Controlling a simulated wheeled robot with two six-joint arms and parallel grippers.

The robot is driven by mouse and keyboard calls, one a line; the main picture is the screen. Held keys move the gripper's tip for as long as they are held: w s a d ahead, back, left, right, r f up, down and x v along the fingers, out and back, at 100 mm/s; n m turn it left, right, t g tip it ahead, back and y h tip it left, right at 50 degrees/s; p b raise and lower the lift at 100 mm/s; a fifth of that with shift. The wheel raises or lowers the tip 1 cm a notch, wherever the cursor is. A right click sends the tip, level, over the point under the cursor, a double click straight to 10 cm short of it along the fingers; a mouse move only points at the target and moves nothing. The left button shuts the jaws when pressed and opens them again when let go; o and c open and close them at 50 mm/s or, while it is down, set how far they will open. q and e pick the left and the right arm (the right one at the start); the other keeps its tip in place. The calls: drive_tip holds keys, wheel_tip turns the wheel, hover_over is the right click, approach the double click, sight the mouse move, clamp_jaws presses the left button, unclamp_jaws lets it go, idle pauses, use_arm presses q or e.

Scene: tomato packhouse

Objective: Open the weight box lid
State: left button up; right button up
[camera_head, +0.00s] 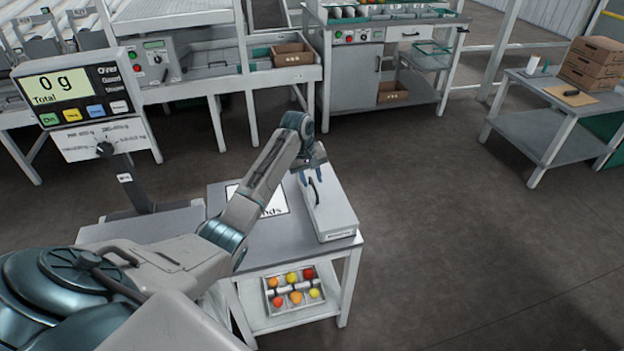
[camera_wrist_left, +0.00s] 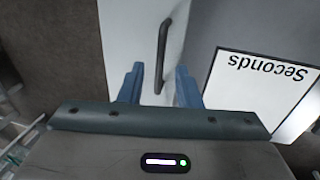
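The weight box (camera_head: 330,217) is a long pale box on the small grey table, with its lid down. A dark bar handle (camera_head: 317,190) stands on the lid. My left gripper (camera_head: 309,180) is over the box at the handle. In the left wrist view the blue fingers of the left gripper (camera_wrist_left: 158,88) are apart, and the dark handle (camera_wrist_left: 163,55) lies between and ahead of them. A gap shows between the handle and each finger. Whether the fingertips touch the lid (camera_wrist_left: 130,35) cannot be told. My right gripper is in neither view.
A "Seconds" sheet (camera_head: 272,203) lies on the table left of the box. A tray of tomatoes (camera_head: 271,303) sits on the shelf below. The scale display (camera_head: 68,88) reads 0 g at the left. The floor right of the table is clear.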

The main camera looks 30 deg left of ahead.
use_arm(q)
drive_tip(key=shift+w+d+f, duration=0.1)
drive_tip(key=shift+f, duration=0.6)
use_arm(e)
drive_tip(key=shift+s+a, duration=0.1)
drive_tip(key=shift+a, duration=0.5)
use_arm(q)
clamp_jaws()
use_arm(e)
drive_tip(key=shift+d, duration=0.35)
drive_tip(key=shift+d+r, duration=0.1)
